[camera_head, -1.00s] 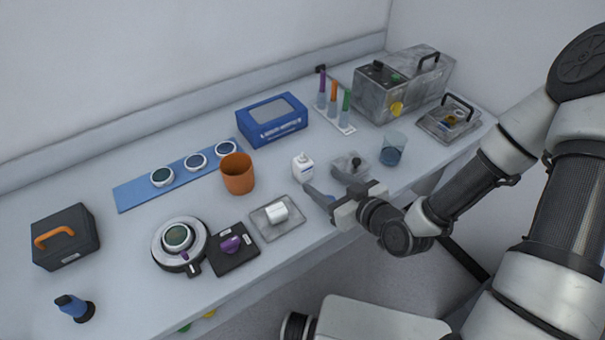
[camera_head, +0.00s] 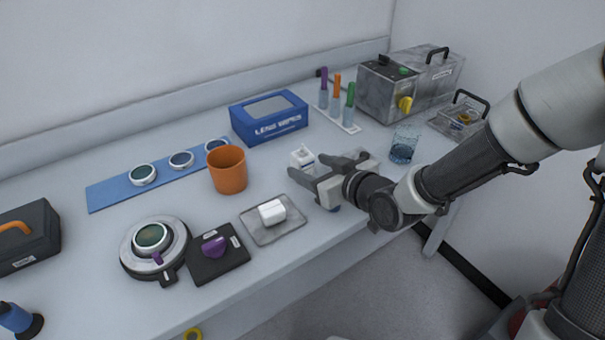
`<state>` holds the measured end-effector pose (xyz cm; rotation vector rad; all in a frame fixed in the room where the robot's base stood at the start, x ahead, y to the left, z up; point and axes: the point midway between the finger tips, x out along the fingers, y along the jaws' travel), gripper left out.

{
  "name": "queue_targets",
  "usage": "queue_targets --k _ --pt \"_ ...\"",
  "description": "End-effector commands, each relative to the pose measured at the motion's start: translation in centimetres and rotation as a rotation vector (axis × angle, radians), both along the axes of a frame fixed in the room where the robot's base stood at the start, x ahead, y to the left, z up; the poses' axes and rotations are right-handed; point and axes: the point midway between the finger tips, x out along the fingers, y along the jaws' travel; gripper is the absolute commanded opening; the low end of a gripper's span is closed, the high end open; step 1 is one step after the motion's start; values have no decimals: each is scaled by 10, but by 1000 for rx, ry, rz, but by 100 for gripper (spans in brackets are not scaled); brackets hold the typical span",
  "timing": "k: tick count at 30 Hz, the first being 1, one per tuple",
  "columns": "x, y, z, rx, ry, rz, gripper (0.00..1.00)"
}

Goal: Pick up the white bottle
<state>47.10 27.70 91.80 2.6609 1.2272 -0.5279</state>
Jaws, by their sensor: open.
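The white bottle (camera_head: 301,155) is a small squarish bottle standing on the bench, behind my gripper in the camera view. Its lower part is hidden by my gripper. My gripper (camera_head: 325,164) is open, with its two fingers pointing toward the back of the bench. The left finger's tip is close to the front of the bottle and the right finger is to its right. I cannot tell whether a finger touches the bottle. Nothing shows between the fingers except perhaps the bottle's edge.
An orange cup (camera_head: 228,171) stands left of the bottle, and a blue wipes box (camera_head: 268,118) behind it. A glass beaker (camera_head: 404,145) is to the right. A clear tray (camera_head: 258,228) with a white block (camera_head: 272,212) lies front left. A tube rack (camera_head: 347,126) stands behind right.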

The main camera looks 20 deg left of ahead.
Motion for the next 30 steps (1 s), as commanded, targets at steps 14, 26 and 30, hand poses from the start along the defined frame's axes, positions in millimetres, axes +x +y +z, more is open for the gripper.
queue_targets --k 14,26,30 --pt "35 33 -25 1 0 1 58" --pt "38 35 -24 0 1 0 39" --pt "38 35 -24 0 1 0 16"
